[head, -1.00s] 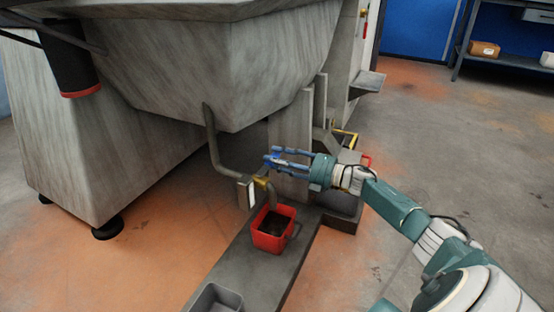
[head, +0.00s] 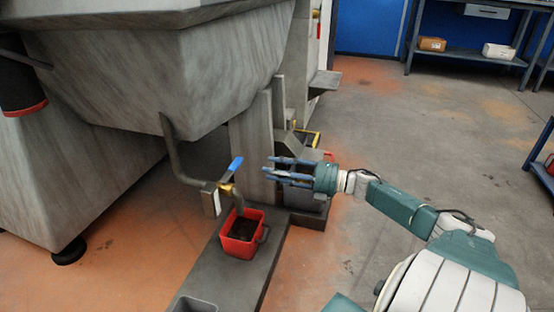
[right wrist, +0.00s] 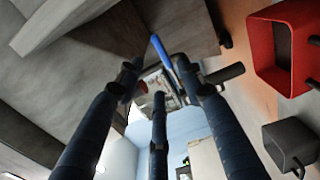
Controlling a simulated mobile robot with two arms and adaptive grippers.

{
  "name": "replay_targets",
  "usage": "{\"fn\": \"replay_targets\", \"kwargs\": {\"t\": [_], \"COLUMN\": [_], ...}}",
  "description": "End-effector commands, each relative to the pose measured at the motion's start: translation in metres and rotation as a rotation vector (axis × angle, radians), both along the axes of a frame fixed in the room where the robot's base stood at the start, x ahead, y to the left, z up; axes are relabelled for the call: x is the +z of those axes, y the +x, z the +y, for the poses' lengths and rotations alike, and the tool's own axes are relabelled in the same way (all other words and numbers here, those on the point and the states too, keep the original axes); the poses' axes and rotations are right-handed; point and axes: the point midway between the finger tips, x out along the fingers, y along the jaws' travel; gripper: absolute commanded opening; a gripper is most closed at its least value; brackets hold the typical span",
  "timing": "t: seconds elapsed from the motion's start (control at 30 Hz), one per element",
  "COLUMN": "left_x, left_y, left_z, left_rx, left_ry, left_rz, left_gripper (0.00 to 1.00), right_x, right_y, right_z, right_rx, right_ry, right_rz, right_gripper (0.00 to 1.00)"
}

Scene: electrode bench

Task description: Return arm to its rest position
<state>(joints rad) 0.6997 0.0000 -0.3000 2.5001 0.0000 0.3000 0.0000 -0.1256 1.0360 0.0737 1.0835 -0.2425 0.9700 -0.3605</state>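My right arm comes in from the right in the head view. Its three-fingered gripper (head: 268,168) is open and empty, pointing left, its fingertips a short way right of the valve handle. The blue valve handle (head: 236,166) tilts up to the right from a brass valve (head: 227,189) on the tank's drain pipe. In the right wrist view the open fingers (right wrist: 153,80) spread around nothing, and the blue handle (right wrist: 160,50) shows beyond them. My left gripper is not in view.
A red bucket (head: 227,243) stands under the pipe outlet on a grey plinth (head: 217,277); a grey container (head: 193,306) is nearer. The big grey tank (head: 120,90) fills the left. A shelf (head: 470,55) stands at the far right. The floor right of the plinth is mostly open.

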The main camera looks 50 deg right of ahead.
Motion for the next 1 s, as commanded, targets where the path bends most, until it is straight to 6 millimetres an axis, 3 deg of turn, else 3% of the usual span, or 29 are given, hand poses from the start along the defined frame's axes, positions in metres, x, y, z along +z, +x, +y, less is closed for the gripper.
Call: {"fn": "replay_targets", "kwargs": {"t": [0.73,0.87,0.97,1.0], "left_x": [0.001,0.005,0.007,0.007], "left_y": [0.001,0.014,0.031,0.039], "left_z": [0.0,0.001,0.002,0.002], "left_rx": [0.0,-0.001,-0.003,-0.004], "left_ry": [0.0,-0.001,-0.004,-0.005], "left_rz": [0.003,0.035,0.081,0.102], "left_gripper": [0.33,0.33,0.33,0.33], "right_x": [0.001,0.005,0.017,0.026], "right_y": [-0.005,-0.007,-0.012,-0.016], "right_z": [0.002,0.04,0.101,0.13], "right_rx": [0.006,0.055,0.132,0.169], "right_ry": [0.007,0.079,0.197,0.258], "right_rz": [-0.001,-0.003,-0.011,-0.016], "right_gripper": [0.39,0.39,0.39,0.39]}}
